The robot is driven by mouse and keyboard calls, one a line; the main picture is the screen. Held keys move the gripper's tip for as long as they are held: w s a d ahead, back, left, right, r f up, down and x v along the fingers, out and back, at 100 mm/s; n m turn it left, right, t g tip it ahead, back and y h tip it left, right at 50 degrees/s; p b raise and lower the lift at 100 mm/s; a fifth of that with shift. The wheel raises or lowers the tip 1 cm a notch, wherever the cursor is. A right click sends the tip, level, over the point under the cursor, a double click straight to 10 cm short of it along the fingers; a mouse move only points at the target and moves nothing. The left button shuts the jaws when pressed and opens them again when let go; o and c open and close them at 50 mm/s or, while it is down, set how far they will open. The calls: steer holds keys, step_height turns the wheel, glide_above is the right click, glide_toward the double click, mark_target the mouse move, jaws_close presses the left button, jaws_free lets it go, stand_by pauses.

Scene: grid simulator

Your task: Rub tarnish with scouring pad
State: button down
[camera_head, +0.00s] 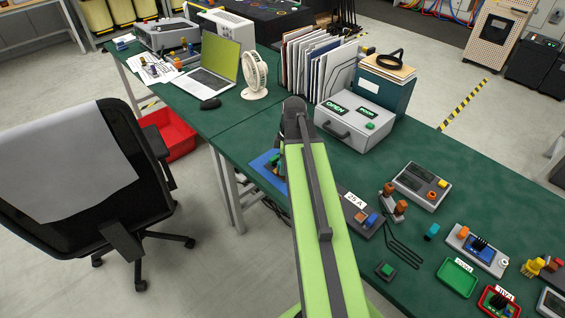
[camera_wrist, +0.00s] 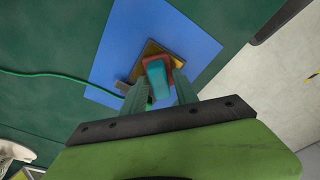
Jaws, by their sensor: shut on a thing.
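In the wrist view, my gripper (camera_wrist: 160,95) is shut on a small teal and red block (camera_wrist: 157,80), which seems to be the scouring pad. The block is over a brownish-gold plate (camera_wrist: 150,50) lying on a blue mat (camera_wrist: 118,45). I cannot tell whether block and plate touch. The block and fingers cover much of the plate, so any tarnish on it is not clear. In the head view, the blue mat (camera_head: 262,166) shows left of my green arm, which hides most of the gripper and plate.
A green cable (camera_wrist: 60,73) runs across the green table to the mat. Right of my arm are a 25 A block (camera_head: 355,207), a control box (camera_head: 421,187) and a green tray (camera_head: 457,277). Behind stand a grey case (camera_head: 350,125), folders (camera_head: 312,65) and a fan (camera_head: 254,75).

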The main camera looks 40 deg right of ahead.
steer(key=shift+s+d, duration=0.2)
steer(key=shift+s, duration=0.6)
steer(key=shift+w+a, duration=0.15)
steer(key=shift+w, duration=0.8)
steer(key=shift+w, duration=0.1)
steer(key=shift+w+a, duration=0.1)
steer(key=shift+w, duration=0.55)
steer(key=shift+s, duration=0.75)
steer(key=shift+w, duration=0.1)
steer(key=shift+w, duration=0.6)
